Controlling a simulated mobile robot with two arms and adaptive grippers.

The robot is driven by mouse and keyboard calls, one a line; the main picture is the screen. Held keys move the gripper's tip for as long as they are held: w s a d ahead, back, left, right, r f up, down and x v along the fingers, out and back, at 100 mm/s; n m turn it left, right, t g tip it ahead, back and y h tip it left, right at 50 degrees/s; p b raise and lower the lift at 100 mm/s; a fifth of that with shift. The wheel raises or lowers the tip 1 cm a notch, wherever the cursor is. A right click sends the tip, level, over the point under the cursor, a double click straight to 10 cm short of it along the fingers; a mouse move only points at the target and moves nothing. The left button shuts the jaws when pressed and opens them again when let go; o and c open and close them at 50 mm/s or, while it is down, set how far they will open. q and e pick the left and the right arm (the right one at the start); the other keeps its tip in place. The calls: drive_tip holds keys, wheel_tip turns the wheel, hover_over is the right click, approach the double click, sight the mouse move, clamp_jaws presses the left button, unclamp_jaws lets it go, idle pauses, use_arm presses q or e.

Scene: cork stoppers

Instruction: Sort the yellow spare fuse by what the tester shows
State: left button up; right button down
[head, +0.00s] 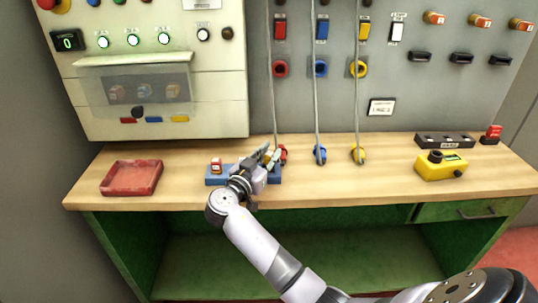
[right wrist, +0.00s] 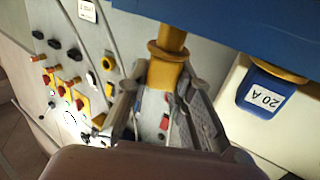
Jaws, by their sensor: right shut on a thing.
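My right gripper (head: 267,157) is over the blue block (head: 215,178) on the bench. In the right wrist view (right wrist: 163,92) its fingers are shut on a yellow piece, which I take to be the yellow spare fuse (right wrist: 167,72). Its collared end meets or lies close against the blue block (right wrist: 230,22); I cannot tell whether it is seated. In the head view the gripper hides most of the piece. My left gripper is out of view.
A red tray (head: 132,192) lies at the left of the bench. A yellow box with a black knob (head: 440,172) and a black rack (head: 445,140) stand at the right. The bench between yellow plug and yellow box is clear.

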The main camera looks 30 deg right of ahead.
drive_tip(key=shift+f+b, duration=0.85)
drive_tip(key=shift+b, duration=0.2)
idle(0.8)
drive_tip(key=c, duration=1.3)
unclamp_jaws()
drive_tip(key=shift+c, duration=0.2)
drive_tip(key=v, duration=1.2)
drive_tip(key=shift+s, duration=0.1)
